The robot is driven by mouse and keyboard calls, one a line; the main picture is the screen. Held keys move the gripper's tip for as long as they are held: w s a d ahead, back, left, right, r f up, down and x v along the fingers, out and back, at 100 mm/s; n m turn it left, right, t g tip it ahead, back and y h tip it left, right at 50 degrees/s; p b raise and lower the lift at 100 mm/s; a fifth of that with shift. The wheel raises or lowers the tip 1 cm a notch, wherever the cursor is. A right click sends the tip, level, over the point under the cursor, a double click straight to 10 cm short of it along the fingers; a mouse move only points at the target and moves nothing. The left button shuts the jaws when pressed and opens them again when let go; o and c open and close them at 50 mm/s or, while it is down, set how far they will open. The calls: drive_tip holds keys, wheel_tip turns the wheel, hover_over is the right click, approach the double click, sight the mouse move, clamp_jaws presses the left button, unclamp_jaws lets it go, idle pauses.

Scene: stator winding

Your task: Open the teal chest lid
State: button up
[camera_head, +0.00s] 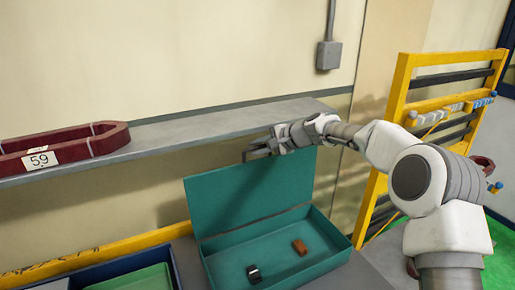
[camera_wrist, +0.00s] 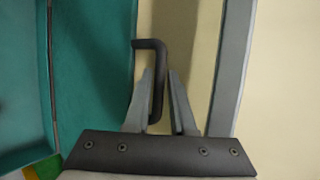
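The teal chest (camera_head: 335,238) stands open below the shelf. Its teal lid (camera_head: 250,195) is raised at the back, leaning near upright. My gripper (camera_head: 250,153) is at the lid's upper edge, above the chest. In the wrist view, a dark bent handle (camera_wrist: 150,46) runs down between the two fingertips of my gripper (camera_wrist: 161,75). The fingers are apart, and a narrow gap shows between the handle and the right finger. The lid also shows in the wrist view (camera_wrist: 92,75), left of the fingers.
A black item (camera_head: 254,273) and a brown item (camera_head: 299,247) lie inside the chest. A grey shelf (camera_head: 190,128) runs along the wall close to my gripper and bears a dark red part (camera_head: 95,142) labelled 59. A yellow rack (camera_head: 398,95) stands at the right.

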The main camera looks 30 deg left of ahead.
drive_tip(key=o, duration=0.3)
drive_tip(key=b+v, duration=0.3)
drive_tip(key=v, duration=1.4)
drive_tip(key=shift+d, duration=0.2)
drive_tip(key=shift+s+r, duration=0.1)
drive_tip(key=shift+s, duration=0.05)
drive_tip(key=s+d+f+n+t+h, duration=0.1)
drive_tip(key=s+d+f+h, duration=0.1)
drive_tip(key=s+d, duration=0.9)
drive_tip(key=s+d+f+n+t+h, duration=0.1)
drive_tip(key=s+d+h, duration=0.4)
drive_tip(key=s+d, duration=0.6)
drive_tip(key=s+d+f+n+t+h, duration=0.1)
drive_tip(key=s+d+f+n+h, duration=0.2)
drive_tip(key=s+d, duration=0.8)
drive_tip(key=shift+f+h, duration=0.6)
drive_tip(key=shift+h, duration=0.1)
